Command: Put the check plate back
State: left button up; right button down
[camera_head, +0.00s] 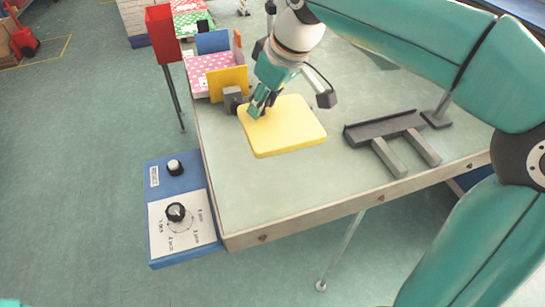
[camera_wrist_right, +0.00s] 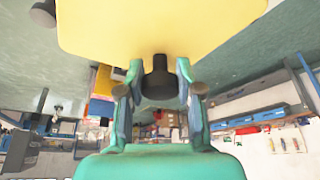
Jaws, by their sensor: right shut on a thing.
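The yellow check plate (camera_head: 285,128) is over the table's left part in the head view. My right gripper (camera_head: 262,104) is at its upper left edge. In the right wrist view the plate (camera_wrist_right: 160,25) fills the top, and a dark stub (camera_wrist_right: 159,80) at its edge sits between the fingertips of my right gripper (camera_wrist_right: 158,88), which is shut on it. I cannot tell whether the plate touches the table. My left gripper is not in view.
A dark grey holder (camera_head: 384,126) with two prongs stands right on the table (camera_head: 300,190). A grey block (camera_head: 232,99) and a pink dotted bin (camera_head: 208,78) with yellow and blue panels are at the left. A blue control box (camera_head: 156,247) with knobs is beside the table.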

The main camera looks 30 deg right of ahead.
aim_at(285, 125)
notch_tip(285, 125, down, 15)
jog(key=shift+f+b, duration=0.1)
jog(key=shift+b, duration=0.25)
jog(key=c, duration=0.8)
grip_release()
jog(key=shift+o, duration=0.2)
jog(key=v, duration=1.2)
